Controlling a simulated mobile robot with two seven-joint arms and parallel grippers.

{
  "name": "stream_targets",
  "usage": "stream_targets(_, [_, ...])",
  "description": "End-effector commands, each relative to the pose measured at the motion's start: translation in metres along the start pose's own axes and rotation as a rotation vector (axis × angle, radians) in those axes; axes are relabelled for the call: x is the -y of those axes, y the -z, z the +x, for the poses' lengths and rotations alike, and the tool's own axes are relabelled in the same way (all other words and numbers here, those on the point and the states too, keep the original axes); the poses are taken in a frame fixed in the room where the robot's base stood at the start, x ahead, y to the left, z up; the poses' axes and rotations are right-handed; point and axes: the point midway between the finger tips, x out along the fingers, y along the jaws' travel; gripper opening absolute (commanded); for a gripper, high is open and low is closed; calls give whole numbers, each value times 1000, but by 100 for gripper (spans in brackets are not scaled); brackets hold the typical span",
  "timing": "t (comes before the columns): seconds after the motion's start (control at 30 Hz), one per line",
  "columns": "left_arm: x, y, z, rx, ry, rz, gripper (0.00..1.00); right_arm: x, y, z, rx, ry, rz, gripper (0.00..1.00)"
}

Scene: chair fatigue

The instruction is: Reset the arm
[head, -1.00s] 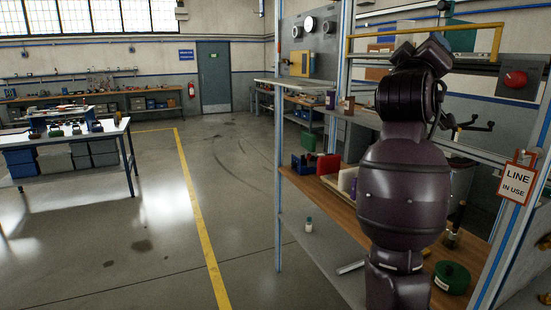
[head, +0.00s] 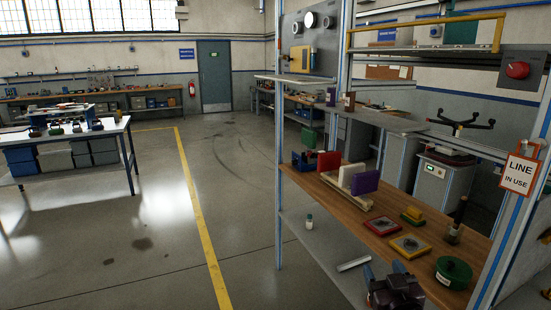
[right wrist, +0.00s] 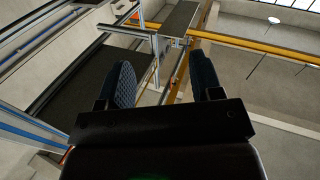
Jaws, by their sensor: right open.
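My right gripper (head: 386,270) is low in the head view, at the near edge of the wooden bench shelf. In the right wrist view its two dark padded fingers (right wrist: 163,78) stand wide apart with nothing between them. Beyond the fingers are a metal frame and a yellow beam. My left gripper is in neither view. A red round knob (head: 517,70) sits on a grey panel at the upper right. A dark, armed fixture (head: 462,122) stands above a grey cabinet (head: 445,178) with a small green display behind the bench.
The wooden shelf (head: 335,200) holds red, white and purple upright blocks, two flat framed pieces, a green round container (head: 453,273) and a dark bottle. Frame posts and a LINE IN USE sign (head: 519,174) bound the right side.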

Motion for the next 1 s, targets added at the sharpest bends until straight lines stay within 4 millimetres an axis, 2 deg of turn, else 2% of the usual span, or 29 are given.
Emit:
stream_targets(0.03, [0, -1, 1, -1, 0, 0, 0, 1, -29, -18, 48, 10, 15, 60])
stream_targets(0.2, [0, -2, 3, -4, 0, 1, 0, 8, -108, -80, 201, 35, 54, 60])
stream_targets(0.27, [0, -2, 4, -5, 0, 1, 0, 10, -134, -104, 260, 39, 60, 60])
stream_targets(0.4, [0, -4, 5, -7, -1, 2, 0, 11, -188, -166, 395, 40, 61, 60])
stream_targets(0.5, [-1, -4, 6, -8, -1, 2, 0, 11, -216, -205, 476, 36, 62, 60])
stream_targets(0.6, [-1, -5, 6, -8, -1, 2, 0, 8, -235, -236, 536, 28, 63, 60])
stream_targets(0.7, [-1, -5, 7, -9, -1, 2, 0, 7, -245, -254, 571, 22, 64, 60])
stream_targets(0.8, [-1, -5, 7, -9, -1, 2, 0, 6, -249, -262, 586, 19, 65, 60])
stream_targets(1.0, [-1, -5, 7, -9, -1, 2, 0, 6, -249, -262, 586, 19, 65, 60])
